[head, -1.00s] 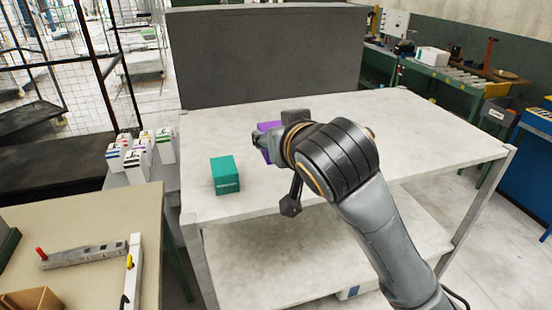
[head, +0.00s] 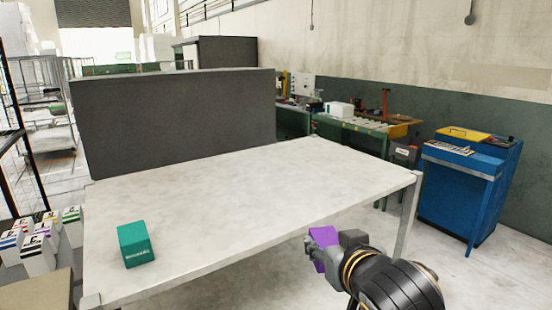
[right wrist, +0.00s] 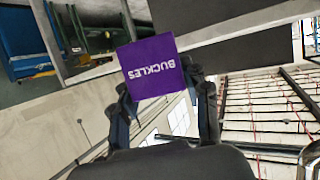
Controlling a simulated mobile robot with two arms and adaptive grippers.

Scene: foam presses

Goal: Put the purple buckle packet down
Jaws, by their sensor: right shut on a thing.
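The purple buckle packet (head: 323,250) is held in my right gripper (head: 328,240), which is shut on it. In the head view they are in front of the white table's near edge, toward its right end; the height relative to the top is hard to tell. In the right wrist view the packet (right wrist: 158,68) shows its "BUCKLES" label upside down between the fingers (right wrist: 165,98). The left gripper is not in view.
The white table (head: 240,215) has a wide clear top. A teal box (head: 135,244) stands at its left front, and a dark grey panel (head: 175,125) stands along its back. A blue cabinet (head: 460,190) is at the right. Several small white boxes (head: 40,245) stand at the left.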

